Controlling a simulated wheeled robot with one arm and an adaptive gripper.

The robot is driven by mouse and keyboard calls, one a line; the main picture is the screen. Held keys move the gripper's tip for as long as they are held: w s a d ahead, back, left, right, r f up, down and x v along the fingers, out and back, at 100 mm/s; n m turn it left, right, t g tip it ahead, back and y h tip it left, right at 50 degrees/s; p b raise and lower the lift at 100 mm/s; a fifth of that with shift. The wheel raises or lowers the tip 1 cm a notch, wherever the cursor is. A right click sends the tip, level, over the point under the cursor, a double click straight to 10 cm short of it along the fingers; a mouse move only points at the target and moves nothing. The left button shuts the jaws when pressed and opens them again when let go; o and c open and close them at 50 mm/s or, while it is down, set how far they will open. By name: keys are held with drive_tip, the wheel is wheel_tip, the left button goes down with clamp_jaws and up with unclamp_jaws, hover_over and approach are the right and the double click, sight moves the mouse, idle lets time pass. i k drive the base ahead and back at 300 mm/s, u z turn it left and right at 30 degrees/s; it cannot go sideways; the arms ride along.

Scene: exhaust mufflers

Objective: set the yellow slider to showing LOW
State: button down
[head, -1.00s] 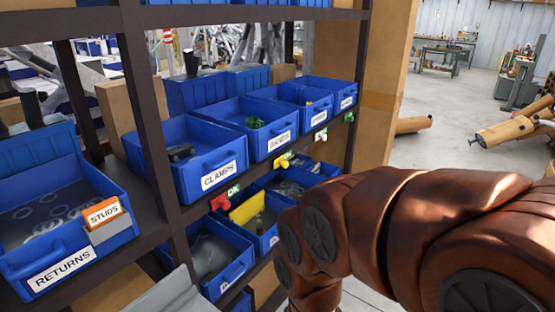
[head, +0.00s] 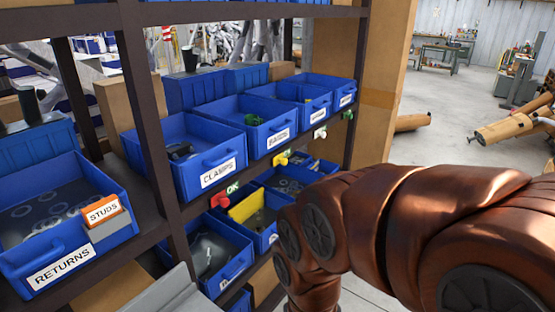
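The yellow slider (head: 281,159) sits on the shelf's front edge, below the blue bin labelled BANDS. What shows beside the yellow slider is too small to read. My copper-coloured arm fills the lower right and bends down out of the bottom of the picture. My gripper is not visible, so its opening and its distance from the slider cannot be told.
A red slider (head: 221,200) with OK beside it is nearer, under the CLAMPS bin (head: 213,188). A white slider (head: 320,133) and a green slider (head: 348,115) are farther right. Below are lower bins and a yellow card (head: 245,207). Open floor lies at right.

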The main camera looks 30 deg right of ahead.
sight(279, 158)
drive_tip(key=k, duration=0.5)
drive_tip(key=z, duration=1.15)
drive_tip(key=i, duration=0.8)
drive_tip(key=u, duration=1.6)
